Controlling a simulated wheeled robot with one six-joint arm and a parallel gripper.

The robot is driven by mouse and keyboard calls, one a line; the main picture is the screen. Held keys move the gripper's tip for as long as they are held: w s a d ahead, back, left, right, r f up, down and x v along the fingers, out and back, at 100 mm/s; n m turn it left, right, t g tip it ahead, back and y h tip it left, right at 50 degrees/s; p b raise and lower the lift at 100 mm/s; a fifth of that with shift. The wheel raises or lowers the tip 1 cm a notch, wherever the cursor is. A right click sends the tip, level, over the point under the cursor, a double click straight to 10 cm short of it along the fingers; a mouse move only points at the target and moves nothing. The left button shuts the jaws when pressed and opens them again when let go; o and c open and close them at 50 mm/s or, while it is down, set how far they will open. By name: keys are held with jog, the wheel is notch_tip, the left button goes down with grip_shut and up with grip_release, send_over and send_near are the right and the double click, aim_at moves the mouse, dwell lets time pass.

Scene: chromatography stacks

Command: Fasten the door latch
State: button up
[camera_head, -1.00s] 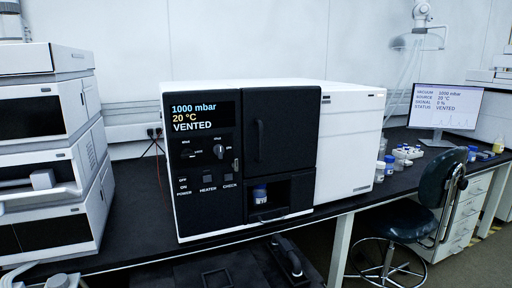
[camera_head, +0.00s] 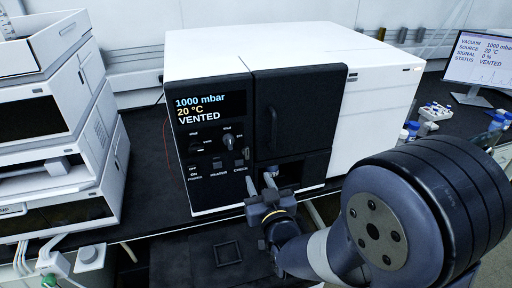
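The black door (camera_head: 305,105) with its vertical handle (camera_head: 272,130) fills the right part of the instrument's dark front and looks closed. A small light part (camera_head: 246,154), perhaps the latch, sits at the door's left edge; it is too small to tell its position. My gripper (camera_head: 264,183) is in front of the recess (camera_head: 313,166) below the door, lower and to the right of that small part. The fingers are small and dark against the recess, so I cannot tell whether they are open or hold anything. The recess interior is partly hidden by my gripper.
The panel display (camera_head: 210,107) reads 1000 mbar, 20 °C, VENTED, with knobs (camera_head: 228,140) below it. White stacked modules (camera_head: 60,110) stand at left. Small bottles (camera_head: 411,131) and a monitor (camera_head: 482,60) are at right. My arm covers the lower right.

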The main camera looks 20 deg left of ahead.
aim_at(247, 155)
jog(key=p+x, duration=0.2)
jog(key=x, duration=0.8)
jog(key=shift+w+p, duration=0.15)
jog(key=shift+p, duration=0.2)
jog(key=shift+c, duration=0.4)
grip_shut()
